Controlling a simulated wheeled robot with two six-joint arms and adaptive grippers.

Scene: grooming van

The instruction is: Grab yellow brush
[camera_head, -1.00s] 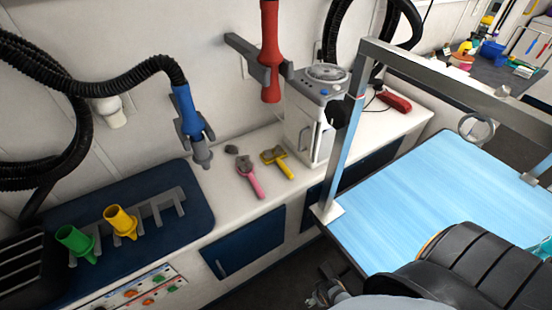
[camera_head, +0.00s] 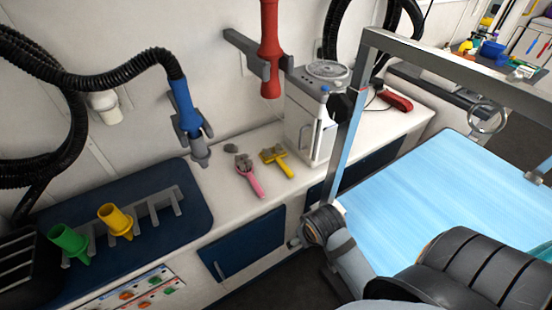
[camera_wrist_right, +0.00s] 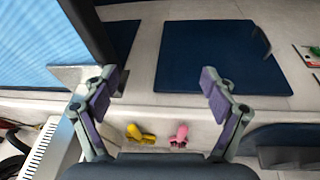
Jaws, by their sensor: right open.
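The yellow brush (camera_head: 277,161) lies on the white counter, its handle pointing towards the front edge. In the right wrist view the yellow brush (camera_wrist_right: 140,134) shows low in the picture, beyond the gripper's base and between the lines of the two fingers. My right gripper (camera_wrist_right: 160,84) is open, its fingers wide apart with nothing between the tips, and apart from the brush. In the head view my right arm is by the table post, in front of the counter; its fingers cannot be made out there. My left gripper is not in view.
A pink brush (camera_head: 248,178) lies left of the yellow one, with a small grey piece (camera_head: 231,148) behind. A white machine (camera_head: 312,125) stands close on the right. A blue hose nozzle (camera_head: 187,112) hangs left. The blue-topped table (camera_head: 440,200) and its metal post (camera_head: 349,145) flank my arm.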

